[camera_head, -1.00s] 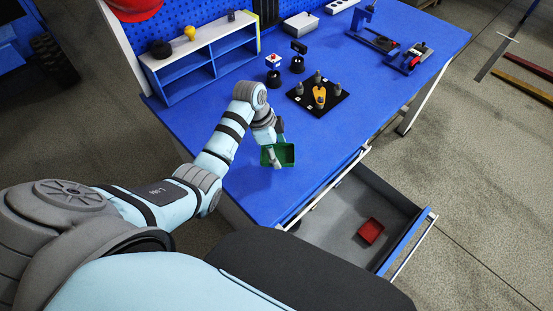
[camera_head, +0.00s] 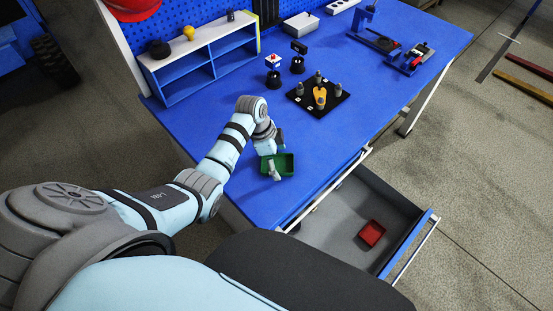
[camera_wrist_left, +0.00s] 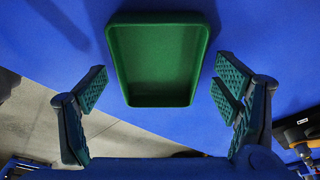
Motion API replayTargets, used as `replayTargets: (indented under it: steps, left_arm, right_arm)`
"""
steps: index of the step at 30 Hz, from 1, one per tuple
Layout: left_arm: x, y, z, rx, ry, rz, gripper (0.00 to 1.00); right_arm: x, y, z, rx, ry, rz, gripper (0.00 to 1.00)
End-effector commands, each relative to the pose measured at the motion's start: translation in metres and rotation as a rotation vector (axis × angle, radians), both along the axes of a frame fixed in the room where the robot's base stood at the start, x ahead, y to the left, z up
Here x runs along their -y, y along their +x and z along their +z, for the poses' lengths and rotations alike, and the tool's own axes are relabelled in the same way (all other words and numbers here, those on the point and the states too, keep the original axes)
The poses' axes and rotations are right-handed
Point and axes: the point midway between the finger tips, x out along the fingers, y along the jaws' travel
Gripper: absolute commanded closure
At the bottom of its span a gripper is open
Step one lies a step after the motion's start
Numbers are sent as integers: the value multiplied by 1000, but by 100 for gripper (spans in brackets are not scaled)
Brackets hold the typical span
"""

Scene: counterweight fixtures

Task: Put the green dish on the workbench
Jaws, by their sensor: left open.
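The green dish (camera_head: 284,163) lies on the blue workbench (camera_head: 235,119) near its front edge, above the open drawer. My left gripper (camera_head: 277,156) is at the dish, with a finger on either side of it. In the left wrist view the green dish (camera_wrist_left: 158,62) faces the camera with its empty inside showing. The two fingers there are spread wide, with gaps between them and the dish, and hold nothing. My right gripper does not show.
The open drawer (camera_head: 335,222) juts out below the front edge and holds a red dish (camera_head: 371,233). A black plate (camera_head: 318,108) with grey posts and an orange piece stands behind the dish. A blue-and-white shelf (camera_head: 205,66) is at the back left. The bench right of the dish is clear.

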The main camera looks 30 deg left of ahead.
Motion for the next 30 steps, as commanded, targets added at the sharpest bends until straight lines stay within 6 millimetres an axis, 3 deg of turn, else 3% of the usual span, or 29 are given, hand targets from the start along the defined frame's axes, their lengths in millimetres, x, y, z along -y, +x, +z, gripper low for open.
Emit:
replayTargets:
  steps: [5,12,18,30]
  left_arm:
    - [-3,0,14,3,1,1,18]
    - [-19,-7,78,5,2,0,18]
    - [-28,-12,115,2,1,2,18]
    - [-29,-14,120,0,-1,0,18]
  right_arm:
    - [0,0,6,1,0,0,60]
    - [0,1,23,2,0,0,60]
    - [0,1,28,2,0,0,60]
    - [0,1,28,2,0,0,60]
